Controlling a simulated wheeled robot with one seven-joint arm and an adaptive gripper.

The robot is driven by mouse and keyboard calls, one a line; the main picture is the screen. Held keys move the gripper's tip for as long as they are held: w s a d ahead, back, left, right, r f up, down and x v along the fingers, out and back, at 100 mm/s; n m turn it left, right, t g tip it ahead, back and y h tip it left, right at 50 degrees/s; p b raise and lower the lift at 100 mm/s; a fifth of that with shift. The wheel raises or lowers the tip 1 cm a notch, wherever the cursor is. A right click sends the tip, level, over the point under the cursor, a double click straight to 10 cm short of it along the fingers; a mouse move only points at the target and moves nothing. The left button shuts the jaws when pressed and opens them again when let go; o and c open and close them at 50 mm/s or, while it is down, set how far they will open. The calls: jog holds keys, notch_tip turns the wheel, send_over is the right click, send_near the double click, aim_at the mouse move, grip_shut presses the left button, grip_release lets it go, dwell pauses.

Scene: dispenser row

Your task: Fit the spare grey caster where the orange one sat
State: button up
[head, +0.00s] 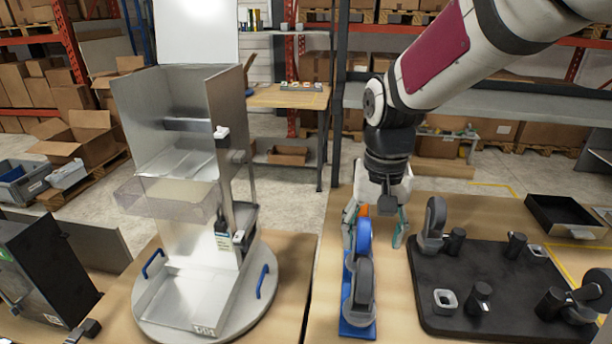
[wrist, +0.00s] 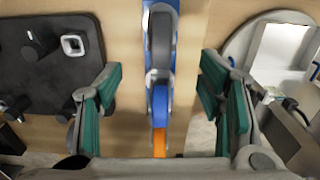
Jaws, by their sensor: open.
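A narrow blue rack (head: 357,329) holds a row of casters. The grey caster (head: 362,283) is at its near end and shows in the wrist view (wrist: 161,35). A blue caster (head: 363,238) is behind it, also in the wrist view (wrist: 160,105). The orange caster (head: 363,211) is at the far end, mostly hidden; it also shows in the wrist view (wrist: 160,145). My gripper (head: 375,232) is open above the rack's far part, with green-padded fingers on either side of the row, touching nothing visible. A black plate (head: 460,262) has an empty pale square socket (head: 445,301).
The plate also bears grey casters (head: 434,222) at its back left and near right (head: 583,300), several black posts and a second pale socket (head: 537,250). A black tray (head: 562,215) lies behind. A metal dispenser (head: 185,180) stands on a round turntable (head: 160,329) at left.

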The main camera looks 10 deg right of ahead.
aim_at(363, 286)
jog(key=shift+a+f, duration=0.1)
jog(key=shift+f, duration=0.45)
notch_tip(363, 286, down, 13)
jog(key=shift+f, duration=0.1)
